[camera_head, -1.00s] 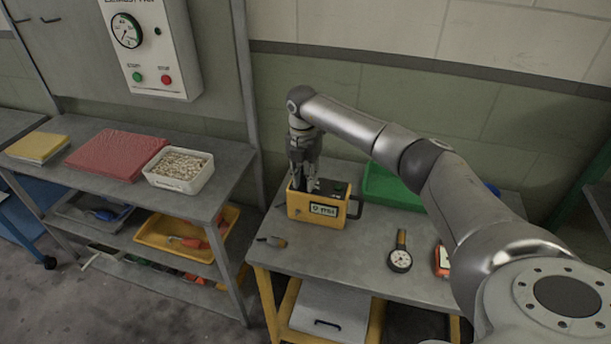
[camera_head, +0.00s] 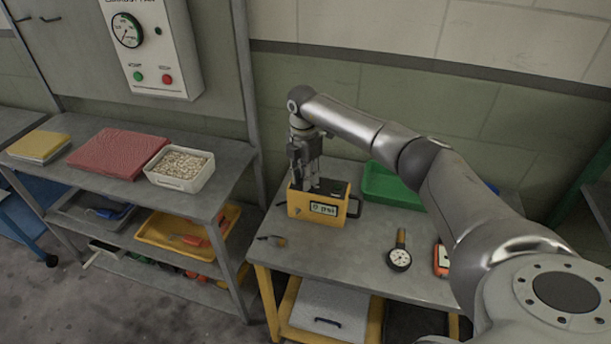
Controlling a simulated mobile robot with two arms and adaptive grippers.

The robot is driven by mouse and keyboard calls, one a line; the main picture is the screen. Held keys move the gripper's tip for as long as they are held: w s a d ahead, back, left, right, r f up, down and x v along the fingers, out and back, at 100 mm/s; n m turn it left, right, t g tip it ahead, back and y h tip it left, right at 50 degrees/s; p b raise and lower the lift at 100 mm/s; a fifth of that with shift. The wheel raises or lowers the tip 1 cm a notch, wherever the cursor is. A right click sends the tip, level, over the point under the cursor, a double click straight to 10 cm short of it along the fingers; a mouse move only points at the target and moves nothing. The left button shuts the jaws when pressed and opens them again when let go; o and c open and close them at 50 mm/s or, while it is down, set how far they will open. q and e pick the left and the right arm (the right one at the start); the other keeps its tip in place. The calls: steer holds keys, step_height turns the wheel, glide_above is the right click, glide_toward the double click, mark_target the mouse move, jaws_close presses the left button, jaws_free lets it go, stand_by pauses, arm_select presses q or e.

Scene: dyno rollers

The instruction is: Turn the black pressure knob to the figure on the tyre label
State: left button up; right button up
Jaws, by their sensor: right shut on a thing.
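A yellow inflator box (camera_head: 298,208) with a display reading what looks like "0 psi" (camera_head: 323,208) stands on the grey workbench (camera_head: 345,258). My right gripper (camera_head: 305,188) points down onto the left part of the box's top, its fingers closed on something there. The black pressure knob is hidden by the fingers, so I cannot see its pointer or how far it is turned. No tyre label can be made out. My left gripper is not in view.
A green tray (camera_head: 385,187) lies behind the box. A round gauge (camera_head: 399,258) and a red device (camera_head: 441,260) lie to the right, a small tool (camera_head: 272,240) in front. A shelf unit with a white box of pellets (camera_head: 180,168) stands at left.

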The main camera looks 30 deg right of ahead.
steer(key=o, duration=1)
steer(key=shift+o, duration=0.2)
step_height(320, 180, up, 12)
steer(key=shift+w, duration=0.25)
